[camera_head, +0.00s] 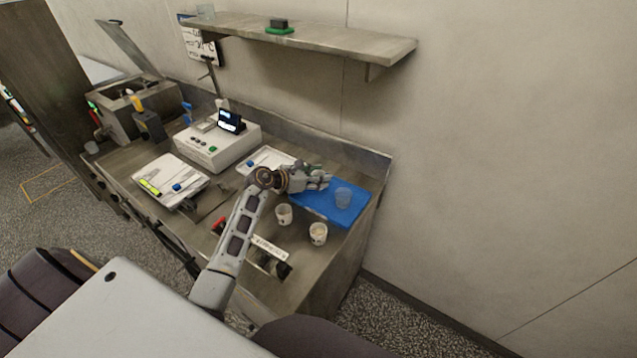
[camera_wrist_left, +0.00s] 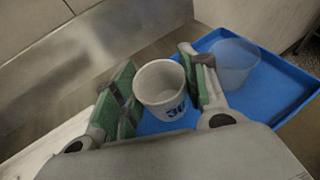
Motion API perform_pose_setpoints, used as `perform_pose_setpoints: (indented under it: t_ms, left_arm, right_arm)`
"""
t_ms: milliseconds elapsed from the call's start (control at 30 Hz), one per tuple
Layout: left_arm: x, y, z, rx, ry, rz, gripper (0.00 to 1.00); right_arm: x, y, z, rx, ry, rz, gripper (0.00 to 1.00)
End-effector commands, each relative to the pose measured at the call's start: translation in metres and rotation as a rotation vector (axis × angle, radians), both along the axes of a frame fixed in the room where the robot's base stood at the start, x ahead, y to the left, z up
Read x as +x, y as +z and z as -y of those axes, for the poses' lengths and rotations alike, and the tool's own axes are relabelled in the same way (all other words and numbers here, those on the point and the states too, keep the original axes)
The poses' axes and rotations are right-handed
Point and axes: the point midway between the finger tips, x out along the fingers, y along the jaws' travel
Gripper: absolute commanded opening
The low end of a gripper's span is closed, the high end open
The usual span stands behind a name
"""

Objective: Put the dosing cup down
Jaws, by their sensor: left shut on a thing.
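The dosing cup (camera_wrist_left: 161,90) is white with blue print and sits upright between the green-padded fingers of my left gripper (camera_wrist_left: 166,92) in the left wrist view. The gripper is shut on it. In the head view my left gripper (camera_head: 320,179) is over the left back part of the blue tray (camera_head: 323,214), and the cup in it is hard to make out. The blue tray (camera_wrist_left: 285,89) lies under and beside the cup in the wrist view; whether the cup touches it, I cannot tell. My right gripper is out of view.
A translucent cup (camera_head: 343,198) stands on the tray, right of my gripper. Two white cups (camera_head: 284,214) (camera_head: 318,233) stand in front of the tray. A white machine (camera_head: 215,150) and a white tray (camera_head: 262,158) are to the left. A shelf (camera_head: 330,42) hangs above.

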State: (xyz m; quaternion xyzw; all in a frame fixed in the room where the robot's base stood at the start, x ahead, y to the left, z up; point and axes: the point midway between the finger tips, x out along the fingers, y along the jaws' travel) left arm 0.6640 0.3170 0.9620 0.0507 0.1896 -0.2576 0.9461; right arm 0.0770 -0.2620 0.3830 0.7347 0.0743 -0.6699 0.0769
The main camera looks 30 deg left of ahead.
Motion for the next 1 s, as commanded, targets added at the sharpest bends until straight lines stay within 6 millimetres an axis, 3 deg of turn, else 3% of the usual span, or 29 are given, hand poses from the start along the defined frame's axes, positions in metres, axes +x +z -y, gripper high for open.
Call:
perform_pose_setpoints:
  t_ms: [300, 767, 800, 967, 1000]
  left_arm:
    - [0.0, -0.027, 0.0, -0.002, 0.001, 0.0, 0.2]
    - [0.0, -0.032, 0.0, 0.0, 0.0, 0.0, 0.2]
    - [0.0, -0.032, 0.0, 0.0, 0.0, 0.0, 0.45]
    - [0.0, -0.031, 0.0, 0.0, 0.0, 0.0, 0.65]
    - [0.0, -0.031, 0.0, 0.0, 0.0, 0.0, 0.65]
  right_arm:
    - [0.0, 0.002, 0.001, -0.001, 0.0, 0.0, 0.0]
    - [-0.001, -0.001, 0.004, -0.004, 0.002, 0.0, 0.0]
    - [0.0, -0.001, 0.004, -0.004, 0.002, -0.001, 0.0]
    - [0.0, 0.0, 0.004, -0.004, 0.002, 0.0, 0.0]
    - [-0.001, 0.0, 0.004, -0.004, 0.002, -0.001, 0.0]
